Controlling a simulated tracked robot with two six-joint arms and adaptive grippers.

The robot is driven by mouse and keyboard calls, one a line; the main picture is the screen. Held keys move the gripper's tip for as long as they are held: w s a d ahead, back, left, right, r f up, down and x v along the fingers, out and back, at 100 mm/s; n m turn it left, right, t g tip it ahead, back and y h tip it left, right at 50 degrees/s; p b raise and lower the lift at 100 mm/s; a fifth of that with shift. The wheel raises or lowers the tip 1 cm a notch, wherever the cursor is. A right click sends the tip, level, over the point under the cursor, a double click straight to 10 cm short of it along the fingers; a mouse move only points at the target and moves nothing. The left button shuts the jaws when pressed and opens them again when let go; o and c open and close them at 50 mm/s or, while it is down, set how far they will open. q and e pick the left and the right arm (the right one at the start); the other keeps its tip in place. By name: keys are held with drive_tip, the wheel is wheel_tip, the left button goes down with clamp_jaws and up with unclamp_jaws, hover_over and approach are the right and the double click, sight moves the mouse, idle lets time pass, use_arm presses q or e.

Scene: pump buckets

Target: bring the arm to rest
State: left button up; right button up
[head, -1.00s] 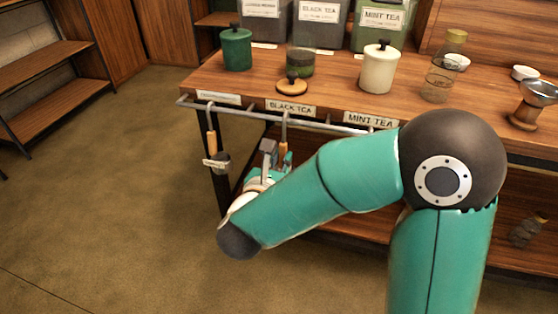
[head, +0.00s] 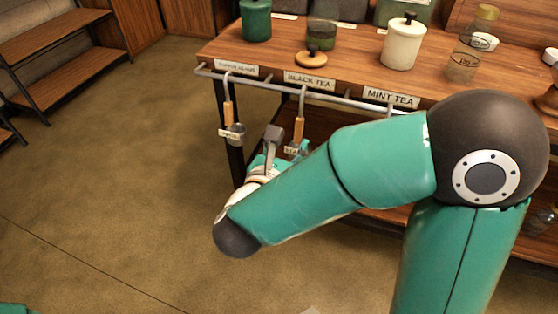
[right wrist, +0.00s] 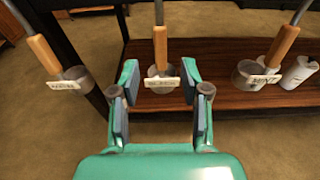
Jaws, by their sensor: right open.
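My right gripper (head: 286,148) is below the front rail of the wooden counter (head: 345,75), at the end of my teal right arm. In the right wrist view my right gripper (right wrist: 160,82) is open, with its two padded fingers apart. Between and beyond the fingertips hangs the middle scoop (right wrist: 160,50), a wooden-handled one with a label. Nothing is clearly held, and I cannot tell whether the fingers touch this scoop. In the head view its handle (head: 299,131) shows just behind the gripper. My left gripper is out of view.
Another scoop (head: 228,112) hangs left on the rail (head: 270,85); a third (right wrist: 283,45) hangs right in the wrist view. A green canister (head: 256,20), a wooden lid (head: 314,57) and a cream canister (head: 402,44) stand on the counter. The floor (head: 120,190) at left is open.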

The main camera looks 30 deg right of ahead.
drive_tip(key=v, duration=0.7)
drive_tip(key=w+a+f+n+y, duration=0.2)
drive_tip(key=w+f+n+y, duration=0.25)
drive_tip(key=f+n, duration=0.65)
drive_tip(key=w+a+f+n+y, duration=0.1)
drive_tip(key=w+f+n+y, duration=0.35)
drive_tip(key=f+n, duration=0.7)
drive_tip(key=s+a+f+n+g+y, duration=0.25)
drive_tip(key=s+f+n+g, duration=0.25)
drive_tip(key=s+f+n, duration=0.45)
drive_tip(key=s+a+f+n+g+y, duration=0.2)
drive_tip(key=s+f+n+g+y, duration=0.25)
drive_tip(key=s+f+n, duration=0.55)
wheel_tip(320, 180, up, 34)
drive_tip(key=n+p, duration=0.1)
drive_tip(key=p, duration=3.2)
drive_tip(key=shift+w+d+n+p, duration=0.2)
drive_tip(key=shift+w+n+p, duration=0.1)
drive_tip(key=shift+w+n, duration=0.15)
drive_tip(key=shift+f, duration=0.15)
